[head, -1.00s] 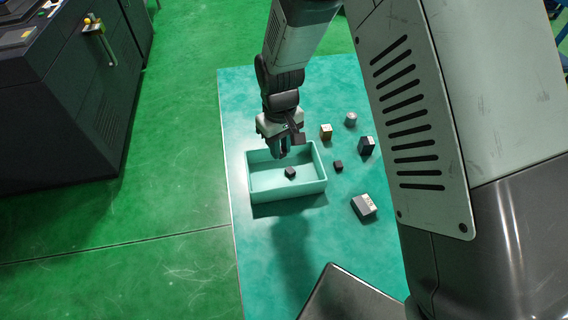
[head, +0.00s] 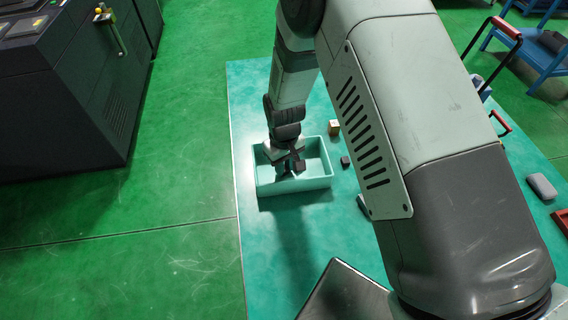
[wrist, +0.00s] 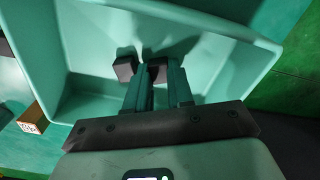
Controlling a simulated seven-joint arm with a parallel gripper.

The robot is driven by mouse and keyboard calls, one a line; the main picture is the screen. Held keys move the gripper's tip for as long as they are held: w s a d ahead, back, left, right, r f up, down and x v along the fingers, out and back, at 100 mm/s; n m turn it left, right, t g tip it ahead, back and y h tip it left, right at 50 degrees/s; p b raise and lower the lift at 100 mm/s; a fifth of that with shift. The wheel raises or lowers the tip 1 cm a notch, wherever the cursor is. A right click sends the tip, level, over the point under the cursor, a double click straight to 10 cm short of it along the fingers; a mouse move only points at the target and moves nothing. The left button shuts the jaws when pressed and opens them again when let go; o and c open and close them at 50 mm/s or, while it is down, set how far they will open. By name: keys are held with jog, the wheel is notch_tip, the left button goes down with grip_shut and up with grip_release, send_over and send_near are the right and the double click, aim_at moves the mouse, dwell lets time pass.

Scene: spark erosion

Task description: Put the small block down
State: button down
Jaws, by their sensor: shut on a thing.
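My gripper (head: 284,172) reaches down inside the pale green tray (head: 293,188). In the wrist view its fingers (wrist: 158,72) point down at the tray floor and are shut on a small dark block (wrist: 155,73). The held block is mostly hidden by the fingers and by shadow. A second dark block (wrist: 125,68) is in the tray just left of the fingers, very close to them; I cannot tell whether they touch. Whether the held block rests on the floor is not clear.
Outside the tray, a tan block (head: 334,128) and a small dark block (head: 345,161) stand to its right on the green table (head: 250,100). The tray's walls stand around the gripper. My arm hides much of the table's right side.

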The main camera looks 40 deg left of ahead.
jog(key=c, duration=1.3)
grip_release()
jog(key=shift+f, duration=0.15)
jog(key=shift+o, duration=0.2)
notch_tip(320, 180, up, 12)
jog(key=shift+r, duration=0.2)
